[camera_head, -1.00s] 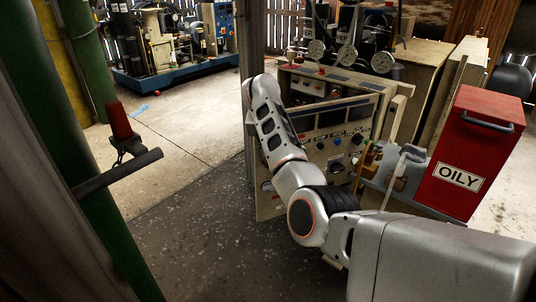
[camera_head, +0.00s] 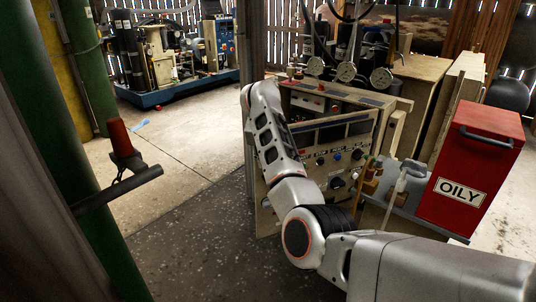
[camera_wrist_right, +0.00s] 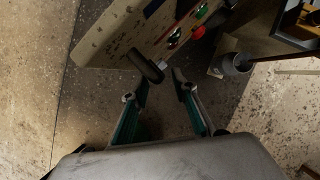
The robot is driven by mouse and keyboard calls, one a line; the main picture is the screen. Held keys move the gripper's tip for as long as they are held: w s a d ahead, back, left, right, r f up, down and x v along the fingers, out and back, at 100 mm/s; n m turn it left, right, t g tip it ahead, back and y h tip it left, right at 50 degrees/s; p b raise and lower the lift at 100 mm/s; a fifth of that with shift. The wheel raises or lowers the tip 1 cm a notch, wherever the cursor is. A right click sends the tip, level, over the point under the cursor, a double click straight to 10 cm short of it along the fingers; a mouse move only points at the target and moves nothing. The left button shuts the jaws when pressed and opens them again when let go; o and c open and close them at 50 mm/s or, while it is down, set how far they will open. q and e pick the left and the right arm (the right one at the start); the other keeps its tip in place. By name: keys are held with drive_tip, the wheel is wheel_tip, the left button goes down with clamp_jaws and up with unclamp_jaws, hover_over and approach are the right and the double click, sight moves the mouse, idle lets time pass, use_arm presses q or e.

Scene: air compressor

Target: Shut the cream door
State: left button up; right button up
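The cream door appears to be the cream panel with knobs and dark displays in the head view (camera_head: 345,160), on the front of a cream cabinet; how far it is open I cannot tell. My right arm reaches up in front of its left side, and the gripper is hidden there. In the right wrist view a cream panel (camera_wrist_right: 118,35) lies just past my right gripper (camera_wrist_right: 161,82). A black rounded part (camera_wrist_right: 146,66) on the panel's near edge is close to the left fingertip. My left gripper is not in view.
A red OILY bin (camera_head: 476,165) stands on a grey shelf right of the cabinet, near brass fittings (camera_head: 370,180). A grey post (camera_head: 252,50) rises behind my forearm. Green cylinders (camera_head: 85,70) stand at left. The floor between (camera_head: 190,220) is clear.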

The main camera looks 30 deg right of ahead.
drive_tip(key=v, duration=0.9)
